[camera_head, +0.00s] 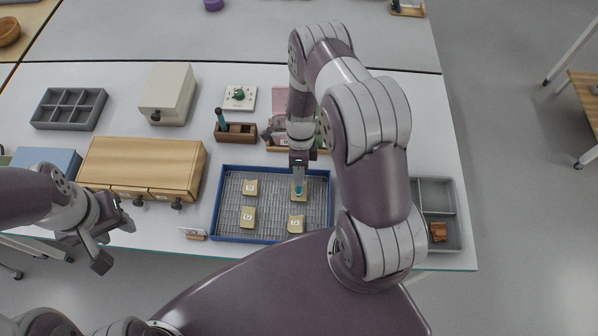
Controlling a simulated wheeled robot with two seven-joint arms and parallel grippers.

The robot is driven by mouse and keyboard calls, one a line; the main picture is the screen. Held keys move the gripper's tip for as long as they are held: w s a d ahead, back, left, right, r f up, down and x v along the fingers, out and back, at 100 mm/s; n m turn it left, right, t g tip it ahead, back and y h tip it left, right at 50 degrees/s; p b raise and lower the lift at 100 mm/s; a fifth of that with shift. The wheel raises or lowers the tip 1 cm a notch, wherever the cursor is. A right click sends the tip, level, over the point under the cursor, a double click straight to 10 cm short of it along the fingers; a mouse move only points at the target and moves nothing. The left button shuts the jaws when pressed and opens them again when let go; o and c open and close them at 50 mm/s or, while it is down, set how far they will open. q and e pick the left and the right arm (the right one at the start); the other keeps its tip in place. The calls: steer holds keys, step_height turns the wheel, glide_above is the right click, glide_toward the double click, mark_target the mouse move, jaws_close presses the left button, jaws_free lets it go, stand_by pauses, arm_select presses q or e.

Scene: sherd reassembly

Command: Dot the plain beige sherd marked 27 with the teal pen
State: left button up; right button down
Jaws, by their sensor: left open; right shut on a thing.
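Three more beige sherds with white labels lie in the tray: far left (251,187), near left (247,216) and near right (296,224). The label numbers are too small to read, so I cannot tell which is 27. My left gripper (112,246) is open and empty near the table's front edge.
A wooden pen block (236,134) holding a teal item stands behind the tray. A wooden drawer box (143,160) stands left of it, and a small sign (193,234) at its front left. A grey divided bin (434,195) with a brown piece is at right, beyond my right arm.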

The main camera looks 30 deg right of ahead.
steer(key=shift+r, duration=0.1)
step_height(320, 180, up, 7)
steer(key=p, duration=0.6)
